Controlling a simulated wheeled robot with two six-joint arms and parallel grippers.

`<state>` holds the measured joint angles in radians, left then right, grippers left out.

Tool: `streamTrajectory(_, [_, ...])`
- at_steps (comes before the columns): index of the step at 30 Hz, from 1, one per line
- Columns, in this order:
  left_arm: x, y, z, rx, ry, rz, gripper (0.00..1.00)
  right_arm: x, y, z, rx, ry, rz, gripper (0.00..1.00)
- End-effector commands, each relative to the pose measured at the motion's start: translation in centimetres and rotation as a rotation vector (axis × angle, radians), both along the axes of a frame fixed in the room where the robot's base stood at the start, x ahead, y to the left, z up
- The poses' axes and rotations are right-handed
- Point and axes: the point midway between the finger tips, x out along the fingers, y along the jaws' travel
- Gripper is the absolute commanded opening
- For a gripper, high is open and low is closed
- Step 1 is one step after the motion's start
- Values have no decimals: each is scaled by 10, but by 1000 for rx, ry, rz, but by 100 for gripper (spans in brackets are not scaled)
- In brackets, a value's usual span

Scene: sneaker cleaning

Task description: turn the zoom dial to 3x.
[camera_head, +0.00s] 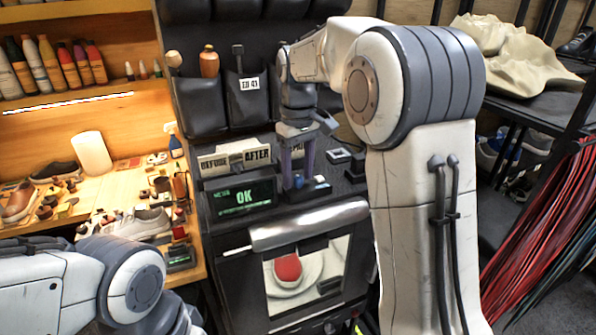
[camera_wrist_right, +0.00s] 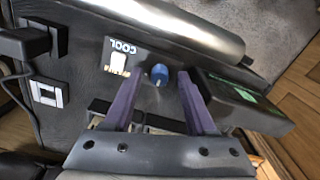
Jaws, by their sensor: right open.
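A small round blue knob (camera_wrist_right: 158,74) with a pale pointer mark stands on the dark top of the machine. It is likely the zoom dial, but no 3x mark is readable. It also shows in the head view (camera_head: 298,181), small and partly covered by the fingers. My right gripper (camera_wrist_right: 158,92) has its two purple fingers open, one on each side of the knob in the wrist picture. Whether they touch it I cannot tell. In the head view my right gripper (camera_head: 292,166) points down at the machine top. My left gripper is out of view.
Beside the knob is a white switch (camera_wrist_right: 118,62) on a plate marked COOL. A BEFORE/AFTER sign (camera_head: 233,157) stands behind. Below, a window (camera_head: 328,283) shows a red-topped item.

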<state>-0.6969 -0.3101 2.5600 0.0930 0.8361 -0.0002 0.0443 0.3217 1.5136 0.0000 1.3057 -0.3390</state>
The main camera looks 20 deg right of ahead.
Motion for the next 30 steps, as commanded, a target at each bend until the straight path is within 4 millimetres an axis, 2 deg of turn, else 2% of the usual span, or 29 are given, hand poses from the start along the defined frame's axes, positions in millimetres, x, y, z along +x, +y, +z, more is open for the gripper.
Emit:
streamTrajectory(2, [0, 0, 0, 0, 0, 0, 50, 0, 0, 0, 0, 0, 0, 56])
streamTrajectory(3, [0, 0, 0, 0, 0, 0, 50, 0, 0, 0, 0, 0, 0, 53])
streamTrajectory(7, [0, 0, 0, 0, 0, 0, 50, 0, 0, 0, 0, 0, 0, 3])
streamTrajectory(8, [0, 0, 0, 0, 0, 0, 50, 0, 0, 0, 0, 0, 0, 0])
streamTrajectory(20, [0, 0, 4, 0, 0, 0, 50, 0, 0, 1, 1, 1, -51, 0])
streamTrajectory(30, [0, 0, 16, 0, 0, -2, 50, 0, 0, 3, 1, 1, -291, 0])
